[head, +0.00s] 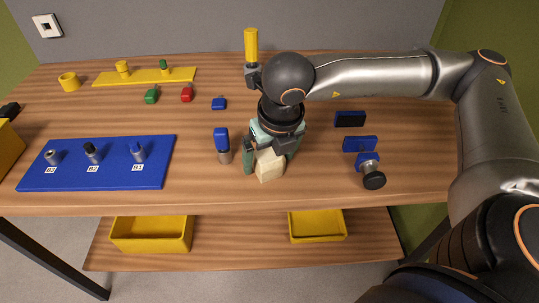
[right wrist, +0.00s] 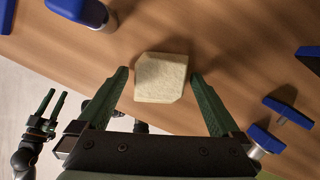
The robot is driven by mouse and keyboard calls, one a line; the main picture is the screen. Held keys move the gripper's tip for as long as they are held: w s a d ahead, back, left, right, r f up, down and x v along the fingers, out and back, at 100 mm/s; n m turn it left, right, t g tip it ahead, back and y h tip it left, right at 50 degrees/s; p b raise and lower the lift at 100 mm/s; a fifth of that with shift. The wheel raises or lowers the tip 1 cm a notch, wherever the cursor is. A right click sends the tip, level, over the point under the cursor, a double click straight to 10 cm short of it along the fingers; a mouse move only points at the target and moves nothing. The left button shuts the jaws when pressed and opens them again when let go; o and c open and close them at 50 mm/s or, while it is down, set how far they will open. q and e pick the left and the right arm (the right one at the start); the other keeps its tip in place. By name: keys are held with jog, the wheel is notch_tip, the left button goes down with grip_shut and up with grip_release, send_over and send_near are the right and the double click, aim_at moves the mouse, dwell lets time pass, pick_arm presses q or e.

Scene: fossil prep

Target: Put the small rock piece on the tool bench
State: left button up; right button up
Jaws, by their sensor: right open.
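The small rock piece (head: 268,164) is a pale cream block with cut corners, lying near the front edge of the wooden bench (head: 200,190). It also shows in the right wrist view (right wrist: 162,77). My right gripper (head: 270,152) points down over it, open, with one green finger on each side of the rock. Small gaps seem to show between the fingers and the rock. My left gripper (right wrist: 48,108) shows only in the right wrist view, small at the lower left, with its two green fingers apart and nothing between them.
A blue-capped grey tool (head: 222,142) stands close left of my right gripper. A blue board (head: 105,180) holds several pegs. Blue pieces (head: 360,144) and a black knob (head: 373,180) lie at right. A yellow-handled tool (head: 251,45) stands behind. Yellow bins (head: 152,240) sit below.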

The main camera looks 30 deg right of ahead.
jog(key=v, duration=1.1)
jog(key=shift+s+r, duration=0.2)
jog(key=shift+r, duration=0.2)
